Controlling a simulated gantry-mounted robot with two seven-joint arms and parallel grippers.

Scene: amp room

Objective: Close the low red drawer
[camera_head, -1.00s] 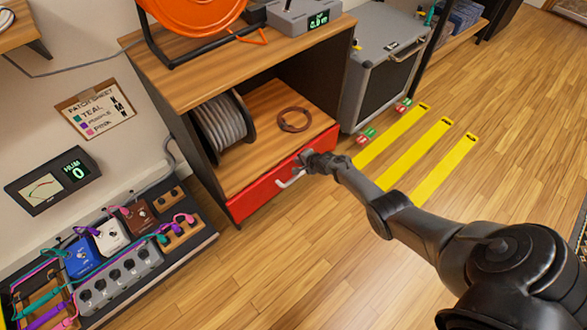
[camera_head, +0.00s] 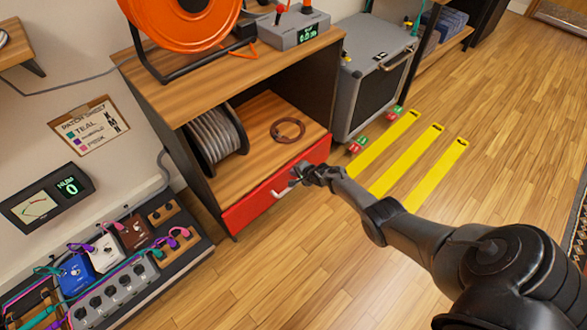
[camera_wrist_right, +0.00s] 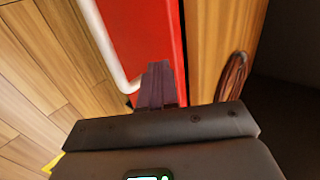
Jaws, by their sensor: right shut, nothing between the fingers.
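The low red drawer (camera_head: 255,202) is at the bottom of the wooden cabinet, with a pale bar handle (camera_head: 281,188) on its front. Its front looks close to the cabinet's front edge; I cannot tell whether a small gap remains. My right gripper (camera_head: 298,173) is shut and empty, at the drawer front just right of the handle. In the right wrist view, its dark fingers (camera_wrist_right: 160,85) point at the red front (camera_wrist_right: 150,35), with the pale handle (camera_wrist_right: 108,50) to their left. Contact is unclear. My left gripper is not in view.
Above the drawer, an open shelf (camera_head: 262,155) holds a grey cable spool (camera_head: 215,138) and a brown cable coil (camera_head: 288,130). A pedalboard (camera_head: 190,250) stands on the left. A grey amp (camera_head: 370,80) stands right of the cabinet. Wooden floor before the drawer is clear.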

